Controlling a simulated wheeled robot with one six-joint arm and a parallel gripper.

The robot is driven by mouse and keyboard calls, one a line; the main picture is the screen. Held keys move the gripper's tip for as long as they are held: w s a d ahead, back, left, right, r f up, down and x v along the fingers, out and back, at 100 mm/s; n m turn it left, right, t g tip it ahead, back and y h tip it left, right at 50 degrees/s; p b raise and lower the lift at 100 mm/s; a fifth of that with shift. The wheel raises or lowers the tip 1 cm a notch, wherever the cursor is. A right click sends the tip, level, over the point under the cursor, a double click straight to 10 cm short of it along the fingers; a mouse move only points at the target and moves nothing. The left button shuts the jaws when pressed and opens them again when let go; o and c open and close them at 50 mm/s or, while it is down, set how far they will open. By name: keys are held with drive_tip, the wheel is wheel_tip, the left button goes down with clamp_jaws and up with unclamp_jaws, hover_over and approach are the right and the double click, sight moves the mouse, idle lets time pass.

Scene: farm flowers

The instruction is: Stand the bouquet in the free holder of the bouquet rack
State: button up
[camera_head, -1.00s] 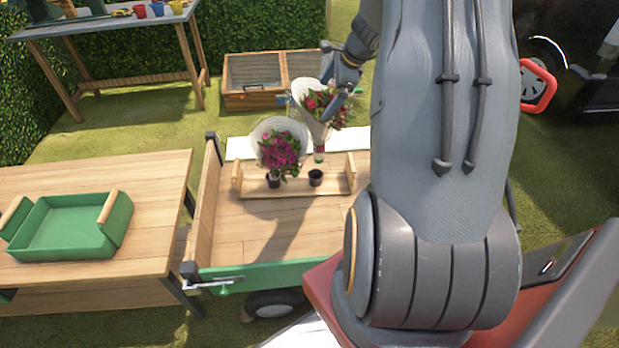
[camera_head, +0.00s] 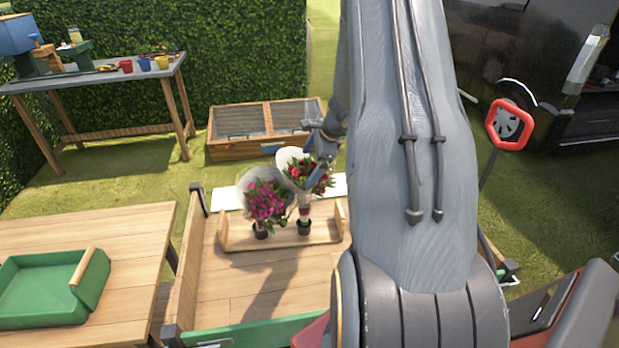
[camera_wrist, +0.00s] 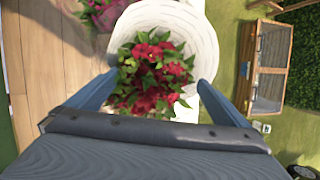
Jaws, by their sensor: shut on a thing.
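The bouquet of red flowers in a pale wrap (camera_head: 291,158) is upright, with its wrapped stem in or right at the right-hand dark holder (camera_head: 304,227) of the wooden bouquet rack (camera_head: 285,240). Whether the stem is seated to the bottom is hidden. My gripper (camera_head: 318,165) is shut on this bouquet; the wrist view shows its two fingers (camera_wrist: 152,88) on either side of the red flowers (camera_wrist: 150,70). A second bouquet with magenta flowers (camera_head: 266,203) stands in the left holder (camera_head: 261,232), close beside it.
The rack stands in a wooden cart bed (camera_head: 235,285) with bare boards in front. A table with a green tray (camera_head: 40,312) is at left. A wooden cold frame (camera_head: 250,150) lies behind. My arm covers the cart's right side.

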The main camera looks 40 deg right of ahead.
drive_tip(key=shift+f, duration=2.05)
drive_tip(key=o, duration=1)
drive_tip(key=shift+f, duration=0.1)
drive_tip(key=shift+o, duration=0.2)
drive_tip(key=b+v, duration=0.1)
drive_tip(key=v, duration=1.1)
drive_tip(key=s+a+r+n+g, duration=0.15)
drive_tip(key=a+n, duration=0.35)
drive_tip(key=a, duration=0.5)
drive_tip(key=s+a+r+n+g, duration=0.1)
drive_tip(key=s+a+n, duration=0.3)
drive_tip(key=a, duration=0.5)
drive_tip(key=s+a+n+g+h, duration=0.1)
drive_tip(key=s+a+n+g, duration=0.1)
drive_tip(key=s+a+n, duration=1)
drive_tip(key=a+r+n, duration=0.1)
drive_tip(key=n, duration=0.2)
drive_tip(key=shift+a+h, duration=0.3)
drive_tip(key=shift+a, duration=0.05)
